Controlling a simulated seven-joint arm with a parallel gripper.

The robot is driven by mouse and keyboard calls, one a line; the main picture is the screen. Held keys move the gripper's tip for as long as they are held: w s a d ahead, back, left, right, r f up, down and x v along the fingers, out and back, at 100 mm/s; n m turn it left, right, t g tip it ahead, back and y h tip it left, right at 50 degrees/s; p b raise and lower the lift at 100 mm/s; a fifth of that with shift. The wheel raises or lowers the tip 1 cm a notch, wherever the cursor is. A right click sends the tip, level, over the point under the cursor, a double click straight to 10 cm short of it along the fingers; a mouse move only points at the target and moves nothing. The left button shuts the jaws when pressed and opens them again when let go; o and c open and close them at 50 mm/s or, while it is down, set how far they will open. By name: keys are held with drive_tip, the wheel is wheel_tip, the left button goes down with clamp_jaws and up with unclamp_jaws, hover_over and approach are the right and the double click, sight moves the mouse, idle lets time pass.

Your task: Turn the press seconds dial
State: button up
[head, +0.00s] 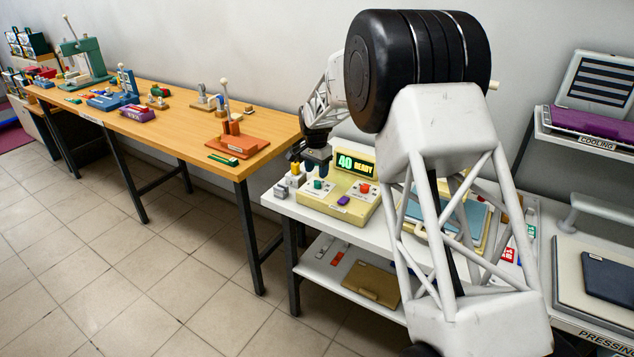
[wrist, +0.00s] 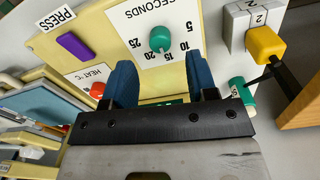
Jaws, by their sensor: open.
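The press seconds dial is a small green knob (wrist: 160,38) on a white scale plate marked SECONDS, with numbers 5 to 25, in the wrist view. It also shows as a green knob (head: 318,184) on the cream control box (head: 328,206) in the head view. My gripper (wrist: 162,78) is open, with its two blue fingers apart and nothing visible between them. The dial lies beyond the fingertips, between them in the picture, and no contact shows. In the head view my gripper (head: 316,160) hangs just above the dial. The dial's pointer is too small to read.
A red heat knob (wrist: 98,89) and purple button (wrist: 75,47) are on the same box. A yellow-capped block (wrist: 265,44) and a green cylinder (wrist: 242,90) stand close beside it. The display (head: 355,164) reads 40 READY. A wooden bench (head: 180,120) is at left.

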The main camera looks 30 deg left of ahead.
sight(317, 182)
drive_tip(key=shift+f, duration=2.55)
drive_tip(key=c, duration=0.9)
